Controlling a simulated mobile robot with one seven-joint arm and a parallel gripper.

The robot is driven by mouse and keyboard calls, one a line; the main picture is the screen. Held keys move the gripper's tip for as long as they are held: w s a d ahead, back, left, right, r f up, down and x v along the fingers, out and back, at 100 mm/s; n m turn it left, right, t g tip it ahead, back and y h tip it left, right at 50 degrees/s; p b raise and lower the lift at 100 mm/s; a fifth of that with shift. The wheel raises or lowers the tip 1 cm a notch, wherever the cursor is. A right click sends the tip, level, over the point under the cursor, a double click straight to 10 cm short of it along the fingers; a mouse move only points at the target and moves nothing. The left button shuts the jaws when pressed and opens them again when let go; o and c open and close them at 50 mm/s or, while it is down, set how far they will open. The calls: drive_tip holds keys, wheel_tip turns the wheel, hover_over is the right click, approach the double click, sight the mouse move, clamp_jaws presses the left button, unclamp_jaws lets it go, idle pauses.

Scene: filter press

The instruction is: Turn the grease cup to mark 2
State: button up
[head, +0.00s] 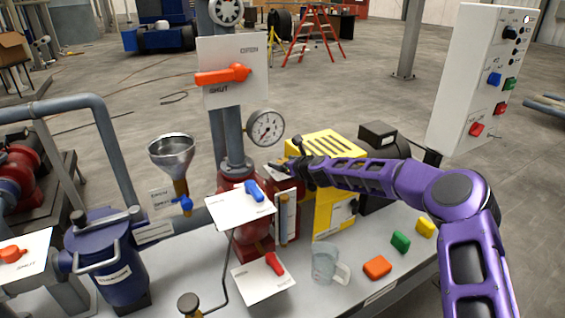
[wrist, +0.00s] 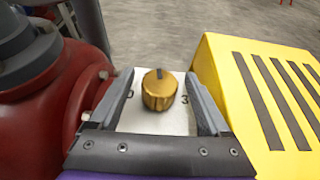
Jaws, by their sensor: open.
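The grease cup (wrist: 160,92) is a round brass knob on a white plate (wrist: 150,122), seen in the wrist view. A dark line on its top points toward the far edge of the plate. A 0 shows to its left and a 3 to its right; I cannot make out marks 1 and 2. My gripper (wrist: 158,76) is open, with one finger on each side of the cup and visible gaps between. In the head view my gripper (head: 290,166) is between the red pump body and the yellow guard, and I cannot make out the cup there.
The yellow slotted guard (wrist: 255,85) stands close on the right and the red housing (wrist: 55,105) close on the left. In the head view, a white plate with a blue lever (head: 254,190) and a pressure gauge (head: 266,128) are near my gripper.

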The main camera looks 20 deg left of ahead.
drive_tip(key=shift+w+a+f, duration=0.15)
drive_tip(key=shift+a, duration=0.15)
clamp_jaws()
idle(0.4)
drive_tip(key=shift+m+t+h+p, duration=0.5)
drive_tip(key=shift+m+t+h, duration=0.2)
drive_tip(key=shift+m+h, duration=0.2)
drive_tip(key=m+t+h, duration=0.2)
drive_tip(key=shift+m, duration=0.4)
drive_tip(key=shift+d+m+t+h+b, duration=0.1)
drive_tip(key=shift+m+t+h+b, duration=0.3)
drive_tip(key=shift+m+h, duration=0.55)
drive_tip(key=shift+h, duration=0.25)
